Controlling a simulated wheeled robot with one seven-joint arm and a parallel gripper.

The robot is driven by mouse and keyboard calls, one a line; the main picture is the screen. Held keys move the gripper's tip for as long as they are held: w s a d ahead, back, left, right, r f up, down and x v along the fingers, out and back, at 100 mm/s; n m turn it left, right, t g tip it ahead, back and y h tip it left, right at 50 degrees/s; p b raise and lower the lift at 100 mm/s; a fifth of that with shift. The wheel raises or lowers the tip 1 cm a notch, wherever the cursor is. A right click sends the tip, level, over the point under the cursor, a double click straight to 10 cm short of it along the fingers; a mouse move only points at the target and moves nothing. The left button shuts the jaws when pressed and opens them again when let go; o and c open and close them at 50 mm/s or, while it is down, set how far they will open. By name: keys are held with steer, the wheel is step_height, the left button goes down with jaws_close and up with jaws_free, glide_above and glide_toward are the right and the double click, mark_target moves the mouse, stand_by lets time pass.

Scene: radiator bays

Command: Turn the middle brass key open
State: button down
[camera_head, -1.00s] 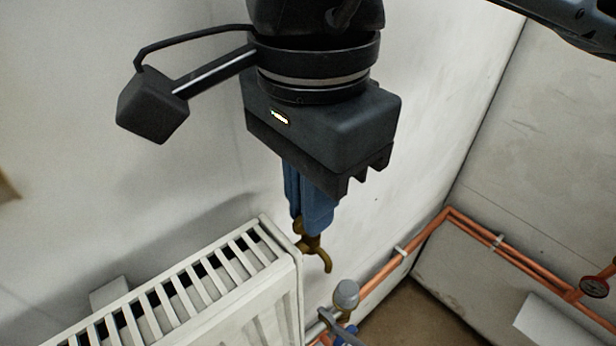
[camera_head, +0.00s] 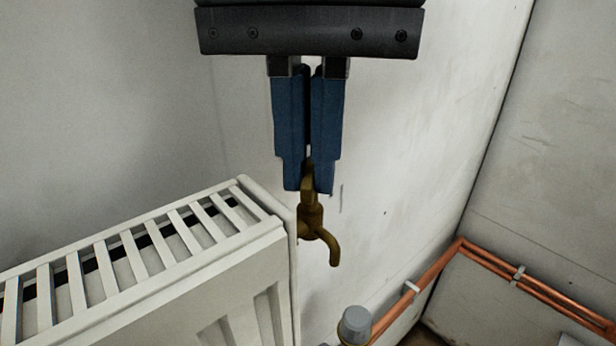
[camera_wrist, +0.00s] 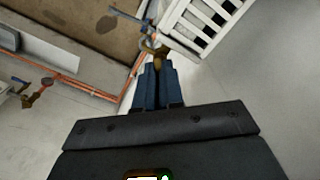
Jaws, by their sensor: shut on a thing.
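A brass key (camera_head: 309,178) stands on top of a brass tap (camera_head: 311,218) beside the right end of the white radiator (camera_head: 150,290). The tap's spout curves down to the right. My gripper (camera_head: 308,186) comes down from above with its two blue fingers on either side of the key, shut on it. The fingers hide part of the key. In the wrist view the brass tap (camera_wrist: 160,52) shows just past the fingertips, by the radiator (camera_wrist: 203,22).
A grey-capped valve (camera_head: 354,325) sits lower, right of the radiator. Copper pipes (camera_head: 520,285) run along the right wall and down toward the valve. The wall behind my gripper is close and bare.

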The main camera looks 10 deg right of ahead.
steer(key=shift+n+b, duration=1.05)
steer(key=shift+n, duration=0.85)
steer(key=c, duration=1.3)
jaws_free()
steer(key=shift+o, duration=0.2)
